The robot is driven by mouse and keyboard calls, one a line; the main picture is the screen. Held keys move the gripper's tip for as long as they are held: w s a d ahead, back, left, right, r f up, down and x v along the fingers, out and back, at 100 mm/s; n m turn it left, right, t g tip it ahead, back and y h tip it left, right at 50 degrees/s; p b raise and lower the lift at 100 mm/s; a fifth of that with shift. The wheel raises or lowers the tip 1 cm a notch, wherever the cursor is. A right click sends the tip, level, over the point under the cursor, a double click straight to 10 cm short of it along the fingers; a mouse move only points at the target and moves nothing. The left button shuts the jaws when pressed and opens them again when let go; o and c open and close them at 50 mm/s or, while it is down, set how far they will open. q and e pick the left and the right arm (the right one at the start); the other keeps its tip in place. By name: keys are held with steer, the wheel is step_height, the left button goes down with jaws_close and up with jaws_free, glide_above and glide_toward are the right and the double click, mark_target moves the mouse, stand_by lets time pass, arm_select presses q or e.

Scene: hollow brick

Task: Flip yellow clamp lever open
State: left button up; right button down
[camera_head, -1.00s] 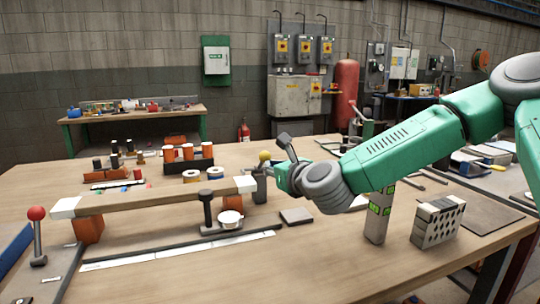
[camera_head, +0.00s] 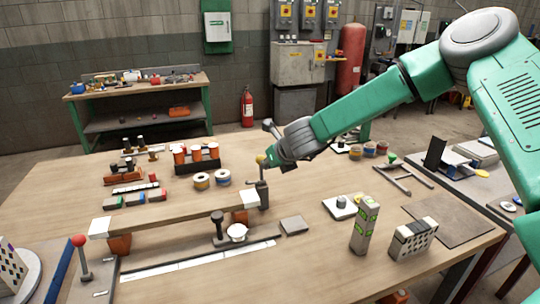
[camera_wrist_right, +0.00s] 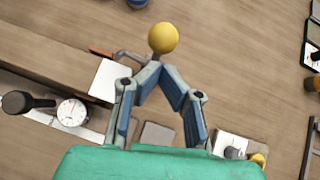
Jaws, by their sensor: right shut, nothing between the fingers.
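The yellow clamp lever shows as a round yellow knob (camera_head: 260,159) atop an upright dark grey clamp (camera_head: 263,192), at the right end of a long wooden bar. In the wrist view the yellow knob (camera_wrist_right: 163,38) lies just beyond my fingertips. My right gripper (camera_head: 272,158) is just right of the knob in the head view. In the wrist view the right gripper's fingers (camera_wrist_right: 157,66) meet at the tips, shut and empty. I cannot tell whether they touch the lever. The fingers partly hide the clamp below the knob. My left gripper is not in view.
The wooden bar (camera_head: 175,214) extends left from the clamp. A dial gauge (camera_head: 237,231) stands in front, and a red-knobbed lever (camera_head: 79,242) stands front left. A grey plate (camera_head: 294,225), a tall grey block (camera_head: 365,223) and a perforated block (camera_head: 413,239) lie right. The front tabletop is mostly clear.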

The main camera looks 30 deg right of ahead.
steer(key=shift+w+a+r+p, duration=0.1)
steer(key=shift+w+r+p, duration=0.15)
steer(key=shift+w, duration=0.2)
steer(key=shift+w+r+p, duration=0.1)
steer(key=shift+w+p, duration=0.1)
steer(key=shift+w, duration=0.25)
steer(key=shift+s+d, duration=0.1)
steer(key=shift+d, duration=0.1)
